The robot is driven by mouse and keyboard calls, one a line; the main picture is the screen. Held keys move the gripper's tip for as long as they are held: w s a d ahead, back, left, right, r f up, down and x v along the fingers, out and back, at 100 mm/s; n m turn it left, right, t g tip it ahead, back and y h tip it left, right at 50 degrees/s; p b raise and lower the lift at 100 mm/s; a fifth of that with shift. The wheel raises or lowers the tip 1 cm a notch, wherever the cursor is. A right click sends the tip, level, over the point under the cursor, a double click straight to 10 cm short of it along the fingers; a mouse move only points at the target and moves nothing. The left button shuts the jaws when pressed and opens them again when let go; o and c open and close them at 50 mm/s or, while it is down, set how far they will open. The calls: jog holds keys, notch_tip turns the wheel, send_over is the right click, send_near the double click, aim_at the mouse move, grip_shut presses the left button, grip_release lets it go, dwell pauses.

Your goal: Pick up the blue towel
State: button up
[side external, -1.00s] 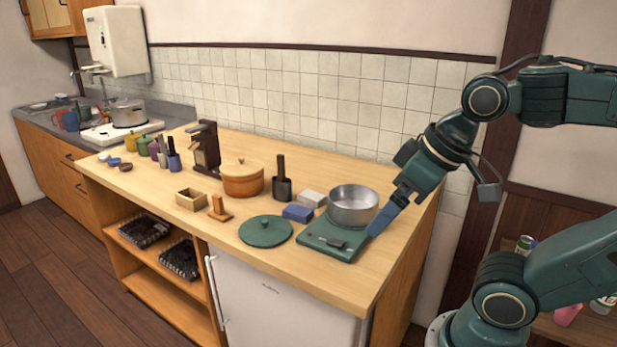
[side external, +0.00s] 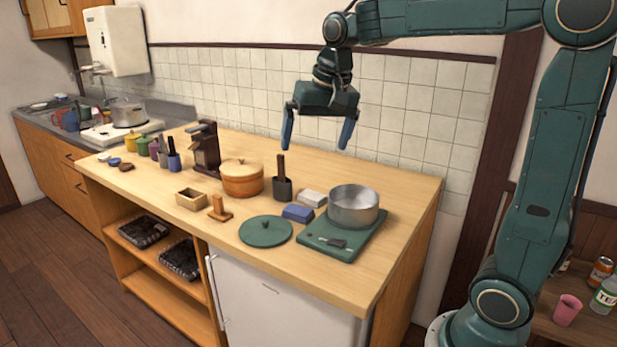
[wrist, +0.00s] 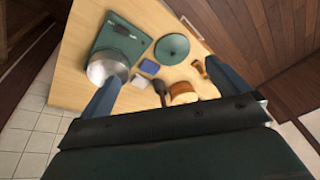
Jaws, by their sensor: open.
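The blue towel (side external: 298,213) is a small folded block lying on the counter, between the green lid and the pot. A white folded block lies just behind it. In the wrist view the blue towel (wrist: 149,66) shows near the upper middle, between my fingers and uncovered. My gripper (side external: 318,142) is open and empty, high above the counter, with its fingers pointing down. It is above and behind the towel in the picture, apart from everything. In the wrist view my gripper's two fingers (wrist: 165,85) are spread wide.
A metal pot (side external: 354,207) stands on a green stove (side external: 325,247) to the right of the towel. A green lid (side external: 265,231) lies to its left. A dark utensil holder (side external: 282,189) and a wooden tub (side external: 240,179) stand behind left. The counter's front right is clear.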

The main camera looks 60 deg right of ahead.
jog(key=w+d+f+m+g, duration=0.2)
jog(key=w+d+f+m, duration=0.35)
jog(key=w+d, duration=0.5)
jog(key=m+g, duration=0.1)
jog(key=m, duration=0.3)
send_over(298, 210)
jog(key=shift+y, duration=0.3)
jog(key=shift+w+f, duration=0.1)
jog(key=shift+f, duration=10.15)
jog(key=shift+f, duration=0.1)
jog(key=shift+f, duration=2.5)
jog(key=c, duration=0.9)
jog(key=shift+r, duration=0.15)
